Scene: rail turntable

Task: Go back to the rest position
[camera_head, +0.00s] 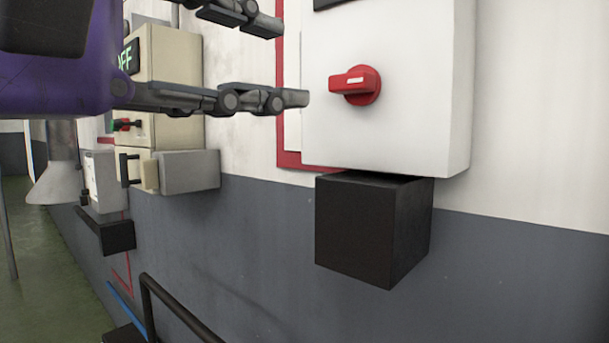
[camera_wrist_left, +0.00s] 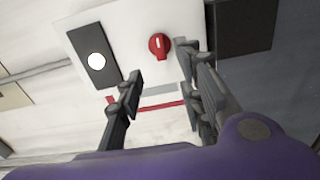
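My left gripper (camera_head: 292,62) comes in from the upper left in the head view, with its two fingers spread wide and nothing between them. It also shows open and empty in the left wrist view (camera_wrist_left: 157,66). A red rotary switch (camera_head: 356,86) sits on the front of a white wall box (camera_head: 400,120). Its handle lies about level in the head view. The fingertips are left of the switch and look apart from it. In the left wrist view the switch (camera_wrist_left: 159,46) shows beyond the fingertips. My right gripper is in neither view.
A black box (camera_head: 370,230) juts out below the white box. Beige control boxes (camera_head: 170,85) and a grey box (camera_head: 190,172) are on the wall at left, partly behind my arm. A dark rail (camera_head: 175,305) rises at lower left. Green floor (camera_head: 50,270) shows free room at far left.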

